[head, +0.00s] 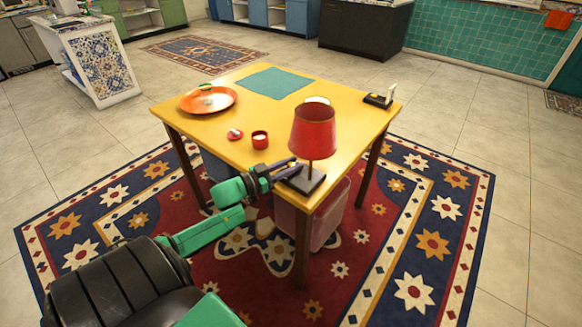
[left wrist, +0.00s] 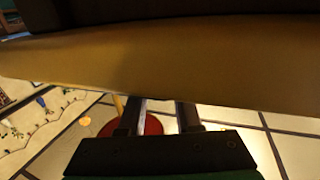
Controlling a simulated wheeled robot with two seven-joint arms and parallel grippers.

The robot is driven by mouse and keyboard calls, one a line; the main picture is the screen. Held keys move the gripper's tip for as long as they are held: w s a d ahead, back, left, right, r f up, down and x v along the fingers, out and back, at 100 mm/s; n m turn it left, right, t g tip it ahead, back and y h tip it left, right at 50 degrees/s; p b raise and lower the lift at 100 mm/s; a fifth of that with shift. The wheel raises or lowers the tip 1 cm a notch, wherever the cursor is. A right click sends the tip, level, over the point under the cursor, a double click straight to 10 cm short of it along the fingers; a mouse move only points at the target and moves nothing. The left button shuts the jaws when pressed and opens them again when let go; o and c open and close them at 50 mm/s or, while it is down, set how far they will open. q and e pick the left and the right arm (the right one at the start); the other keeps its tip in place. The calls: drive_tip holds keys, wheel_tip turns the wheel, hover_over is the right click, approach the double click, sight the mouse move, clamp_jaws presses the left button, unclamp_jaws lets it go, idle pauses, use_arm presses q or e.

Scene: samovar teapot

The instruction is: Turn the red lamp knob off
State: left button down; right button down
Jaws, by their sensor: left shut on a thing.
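The lamp with the red shade (head: 313,130) stands upright on its dark square base (head: 303,181) near the front right corner of the yellow table. My left gripper (head: 291,171) reaches in from the left, low over the table's front edge, with its fingertips at the lamp's base. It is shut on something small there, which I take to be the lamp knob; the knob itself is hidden. In the left wrist view the finger shafts (left wrist: 161,115) run up beneath a broad yellow-brown band, and their tips are hidden. My right gripper is not in view.
The yellow table (head: 205,133) also holds an orange plate (head: 208,100), a red cup (head: 260,140), a small red dish (head: 235,134), a teal mat (head: 275,82) and a small black device (head: 378,100). A pinkish translucent bin (head: 328,222) stands under the table.

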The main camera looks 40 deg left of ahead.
use_arm(q)
drive_tip(key=shift+f+m+h, duration=0.2)
drive_tip(key=shift+m+h, duration=0.1)
drive_tip(key=shift+h, duration=0.3)
drive_tip(key=shift+r+g, duration=0.15)
drive_tip(key=shift+g, duration=0.15)
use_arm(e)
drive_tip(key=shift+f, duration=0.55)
use_arm(q)
drive_tip(key=c, duration=0.6)
unclamp_jaws()
drive_tip(key=p+v, duration=0.1)
drive_tip(key=v, duration=1.3)
drive_tip(key=shift+s+a+p, duration=0.2)
drive_tip(key=shift+p, duration=0.2)
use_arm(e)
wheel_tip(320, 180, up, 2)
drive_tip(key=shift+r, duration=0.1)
